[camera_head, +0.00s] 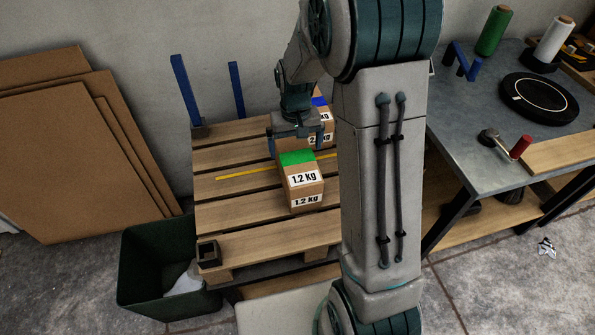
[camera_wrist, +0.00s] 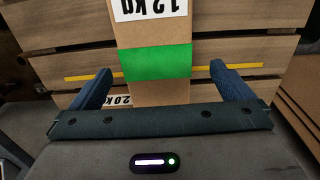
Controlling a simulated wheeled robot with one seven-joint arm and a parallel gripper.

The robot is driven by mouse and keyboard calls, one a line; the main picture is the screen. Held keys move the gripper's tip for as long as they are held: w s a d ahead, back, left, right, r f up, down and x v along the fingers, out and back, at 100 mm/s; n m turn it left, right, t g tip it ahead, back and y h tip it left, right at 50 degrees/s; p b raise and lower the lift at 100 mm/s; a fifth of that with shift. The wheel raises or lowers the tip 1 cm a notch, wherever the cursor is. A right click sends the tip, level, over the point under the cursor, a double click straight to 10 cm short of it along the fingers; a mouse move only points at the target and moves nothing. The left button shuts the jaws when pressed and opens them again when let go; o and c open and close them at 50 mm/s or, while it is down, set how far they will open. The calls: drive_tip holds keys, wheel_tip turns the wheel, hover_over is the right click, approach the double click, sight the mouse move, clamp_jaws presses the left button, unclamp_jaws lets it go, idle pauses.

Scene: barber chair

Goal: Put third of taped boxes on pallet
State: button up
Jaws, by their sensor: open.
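A cardboard box with green tape (camera_head: 303,181), labelled 1.2 kg, sits on the wooden pallet (camera_head: 230,208). It also shows in the wrist view (camera_wrist: 155,64), between and beyond my fingertips. Behind it, a box with blue tape (camera_head: 321,101) shows beside my arm, which hides much of it. A label reading about 2.0 kg (camera_head: 320,138) shows just below, partly covered by my gripper.
Blue posts (camera_head: 180,88) stand at the pallet's back. A small black holder (camera_head: 208,253) is at its front left corner. A dark green bin (camera_head: 150,262) stands at front left. Cardboard sheets (camera_head: 60,150) lean on the wall. A workbench (camera_head: 470,120) is at right. The pallet's left is clear.

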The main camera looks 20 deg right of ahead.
sight(297, 156)
wheel_tip(297, 156, down, 4)
drive_tip(key=shift+r, duration=0.15)
drive_tip(key=shift+w+d+f+b, duration=0.1)
drive_tip(key=shift+f+b, duration=0.05)
drive_tip(key=shift+f, duration=0.75)
drive_tip(key=shift+w+d+f+b, duration=0.1)
drive_tip(key=shift+w+f+b, duration=0.1)
drive_tip(key=shift+f, duration=0.65)
drive_tip(key=shift+w+d+f+b, duration=0.1)
drive_tip(key=shift+f+b, duration=0.05)
drive_tip(key=shift+f, duration=0.75)
drive_tip(key=shift+c, duration=0.3)
drive_tip(key=shift+r, duration=0.1)
drive_tip(key=c, duration=1.9)
drive_tip(key=shift+o, duration=0.2)
drive_tip(key=shift+r, duration=0.1)
